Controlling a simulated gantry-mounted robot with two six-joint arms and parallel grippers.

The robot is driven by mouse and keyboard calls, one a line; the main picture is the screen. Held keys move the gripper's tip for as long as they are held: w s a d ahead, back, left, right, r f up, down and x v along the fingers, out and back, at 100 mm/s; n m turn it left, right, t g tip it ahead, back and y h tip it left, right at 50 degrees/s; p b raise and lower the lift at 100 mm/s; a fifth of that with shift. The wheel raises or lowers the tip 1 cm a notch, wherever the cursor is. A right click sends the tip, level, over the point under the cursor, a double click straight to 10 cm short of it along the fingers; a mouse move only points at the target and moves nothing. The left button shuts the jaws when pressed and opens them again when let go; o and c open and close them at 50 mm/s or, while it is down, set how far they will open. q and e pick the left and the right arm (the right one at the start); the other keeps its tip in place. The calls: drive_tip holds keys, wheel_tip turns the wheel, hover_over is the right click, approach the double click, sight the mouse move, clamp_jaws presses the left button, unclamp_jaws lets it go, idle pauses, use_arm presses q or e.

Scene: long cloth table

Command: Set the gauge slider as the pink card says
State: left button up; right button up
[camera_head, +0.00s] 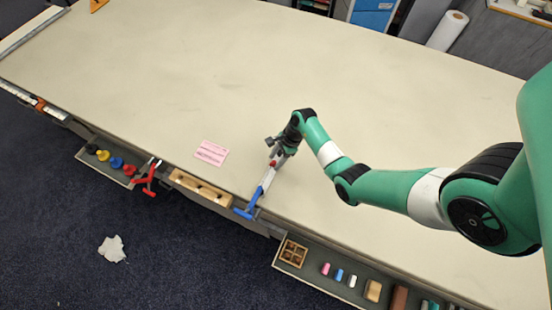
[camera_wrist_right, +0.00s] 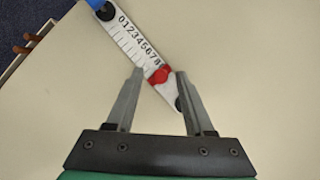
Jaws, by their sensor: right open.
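The gauge (camera_head: 266,181) is a white strip lying near the table's front edge, with a blue piece (camera_head: 248,205) at its front end. In the right wrist view the scale (camera_wrist_right: 134,36) reads 0 to 8 from the blue end. The red slider (camera_wrist_right: 159,75) sits at about the 8 end, near a dark round end piece. My right gripper (camera_wrist_right: 158,72) is open, its fingertips on either side of the slider; I cannot tell whether they touch it. The pink card (camera_head: 211,153) lies left of the gauge, its text too small to read. My left gripper is not in view.
A red clamp (camera_head: 147,179) is at the front edge. A drawer with coloured knobs (camera_head: 116,162) is open at left. Another open drawer at right holds a wooden divided box (camera_head: 292,253) and several small blocks. The tabletop behind the gauge is clear.

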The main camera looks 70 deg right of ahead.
clamp_jaws()
idle(1.3)
